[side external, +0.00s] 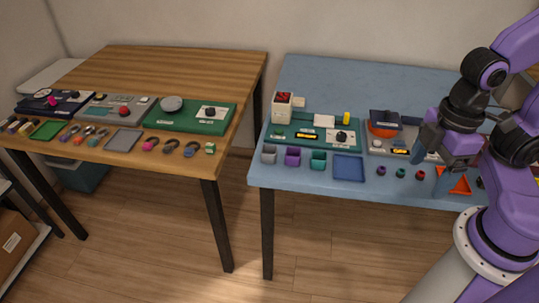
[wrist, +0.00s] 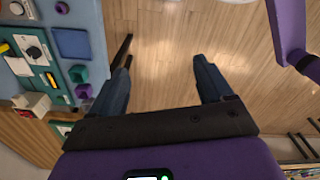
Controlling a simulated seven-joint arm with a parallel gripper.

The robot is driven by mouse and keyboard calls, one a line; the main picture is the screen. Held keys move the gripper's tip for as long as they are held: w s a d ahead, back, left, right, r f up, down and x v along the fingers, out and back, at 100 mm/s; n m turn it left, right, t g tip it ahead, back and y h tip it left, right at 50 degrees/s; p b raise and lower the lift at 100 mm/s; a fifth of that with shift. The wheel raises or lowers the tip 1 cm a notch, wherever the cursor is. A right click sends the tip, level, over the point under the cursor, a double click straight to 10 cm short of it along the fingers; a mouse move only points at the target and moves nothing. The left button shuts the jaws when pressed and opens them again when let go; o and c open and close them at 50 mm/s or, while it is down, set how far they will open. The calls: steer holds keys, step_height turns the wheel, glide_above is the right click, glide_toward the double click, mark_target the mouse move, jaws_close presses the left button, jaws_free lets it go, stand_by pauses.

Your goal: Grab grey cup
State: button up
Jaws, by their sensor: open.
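The grey cup (side external: 269,154) stands near the front left corner of the blue table in the side view, left of a purple cup (side external: 293,156) and a teal cup (side external: 318,160). My gripper (side external: 430,168) is at the right part of the blue table, well to the right of the grey cup. In the wrist view my gripper (wrist: 162,72) is open, its two dark blue fingers apart with only wood floor between them. The teal cup (wrist: 78,73) and purple cup (wrist: 83,91) show left of the fingers there. I cannot make out the grey cup clearly in that view.
A blue tray (side external: 348,167) lies right of the teal cup. A green board (side external: 300,142) with a knob panel lies behind the cups. Small coloured pieces and an orange triangular frame (side external: 456,181) are farther right. A wooden table (side external: 185,72) stands left, across a gap.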

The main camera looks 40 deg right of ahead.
steer(key=w+a+r, duration=0.1)
steer(key=w+a, duration=0.5)
steer(key=w, duration=0.3)
steer(key=m, duration=0.4)
glide_above(269, 150)
steer(key=s+a, duration=0.1)
steer(key=s, duration=0.1)
step_height(269, 150, down, 8)
step_height(269, 150, down, 16)
steer(key=shift+w+a+f, duration=0.1)
steer(key=shift+w+f, duration=0.05)
steer(key=shift+f, duration=0.1)
steer(key=c, duration=1)
